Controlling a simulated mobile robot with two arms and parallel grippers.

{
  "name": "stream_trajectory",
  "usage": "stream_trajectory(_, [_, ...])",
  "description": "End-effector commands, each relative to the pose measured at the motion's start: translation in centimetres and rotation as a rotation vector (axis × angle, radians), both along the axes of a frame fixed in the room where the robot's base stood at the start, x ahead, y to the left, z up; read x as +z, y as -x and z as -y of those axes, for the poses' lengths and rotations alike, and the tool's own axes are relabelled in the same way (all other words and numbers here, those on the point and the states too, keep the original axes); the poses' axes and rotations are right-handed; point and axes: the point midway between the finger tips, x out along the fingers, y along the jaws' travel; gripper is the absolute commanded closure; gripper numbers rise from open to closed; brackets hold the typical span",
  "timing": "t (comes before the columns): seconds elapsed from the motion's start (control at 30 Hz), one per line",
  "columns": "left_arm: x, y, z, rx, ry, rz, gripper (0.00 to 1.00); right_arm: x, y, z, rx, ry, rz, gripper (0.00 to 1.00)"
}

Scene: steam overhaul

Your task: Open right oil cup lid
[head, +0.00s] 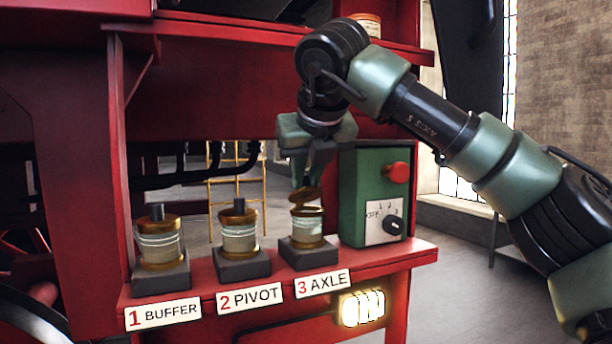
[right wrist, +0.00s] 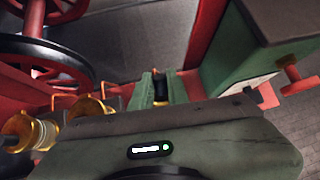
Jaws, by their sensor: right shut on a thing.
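The right oil cup (head: 308,225), above the label 3 AXLE, has a glass body with brass bands and stands on a dark square block. Its brass lid (head: 306,194) is tilted up off the cup's rim, with a gap under it. My right gripper (head: 304,178) points down from above, shut on the lid at its upper edge. In the right wrist view the fingers (right wrist: 160,88) show beyond the gripper body, which hides the lid and the right cup. My left gripper is in neither view.
The pivot cup (head: 239,230) and the buffer cup (head: 159,240) stand to the left on the same red shelf (head: 416,254), lids down. A green control box (head: 362,165) with a red button (head: 397,172) stands close at right. A red beam (head: 250,45) crosses above.

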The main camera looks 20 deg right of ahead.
Motion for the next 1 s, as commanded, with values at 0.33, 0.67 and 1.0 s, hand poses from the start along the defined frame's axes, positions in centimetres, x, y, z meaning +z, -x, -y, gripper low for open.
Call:
stream_trajectory(0.33, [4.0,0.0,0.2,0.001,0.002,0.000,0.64,0.8,-1.3,-0.1,-0.004,0.005,-0.175,1.00])
stream_trajectory(0.67, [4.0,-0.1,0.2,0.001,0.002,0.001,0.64,0.7,-1.6,0.0,0.001,0.010,-0.248,1.00])
stream_trajectory(1.0, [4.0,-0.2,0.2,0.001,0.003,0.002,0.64,0.6,-1.6,0.0,0.001,0.010,-0.247,0.62])
